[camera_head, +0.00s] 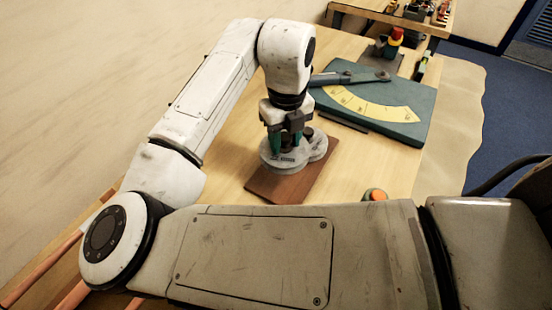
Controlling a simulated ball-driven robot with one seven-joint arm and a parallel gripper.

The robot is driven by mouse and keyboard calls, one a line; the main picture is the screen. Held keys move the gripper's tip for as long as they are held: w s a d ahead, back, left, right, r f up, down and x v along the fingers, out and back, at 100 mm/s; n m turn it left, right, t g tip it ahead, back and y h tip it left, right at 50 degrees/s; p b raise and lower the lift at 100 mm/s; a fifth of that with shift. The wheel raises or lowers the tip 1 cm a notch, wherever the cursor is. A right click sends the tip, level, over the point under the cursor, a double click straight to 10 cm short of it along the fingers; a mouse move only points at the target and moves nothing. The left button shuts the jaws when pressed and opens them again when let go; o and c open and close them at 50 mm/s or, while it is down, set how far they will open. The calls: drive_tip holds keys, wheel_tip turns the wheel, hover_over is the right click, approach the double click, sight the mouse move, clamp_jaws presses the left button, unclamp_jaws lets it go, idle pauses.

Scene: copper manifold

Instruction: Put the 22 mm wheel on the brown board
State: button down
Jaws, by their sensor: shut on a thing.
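I cannot tell whether these are one piece or two, nor read the size. My gripper (287,148) points down with its teal fingers shut on the grey wheel. I cannot tell whether the wheel rests on the board or hangs just above it.
A teal plate (400,125) with a yellow scale (370,108) and a blue-grey lever (345,78) lies behind right. A red-topped item (394,40) stands beyond it. An orange-topped item (375,194) is right of the board. Copper-coloured tubes (40,268) lie lower left.

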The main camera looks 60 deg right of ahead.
wheel_tip(320, 180, down, 9)
drive_tip(key=shift+f+p, duration=0.1)
drive_tip(key=shift+p, duration=0.45)
drive_tip(key=shift+f, duration=0.15)
drive_tip(key=c, duration=0.7)
unclamp_jaws()
drive_tip(key=shift+s, duration=0.1)
drive_tip(key=shift+o, duration=0.2)
wheel_tip(320, 180, up, 12)
drive_tip(key=shift+r+b, duration=0.2)
drive_tip(key=shift+b, duration=0.35)
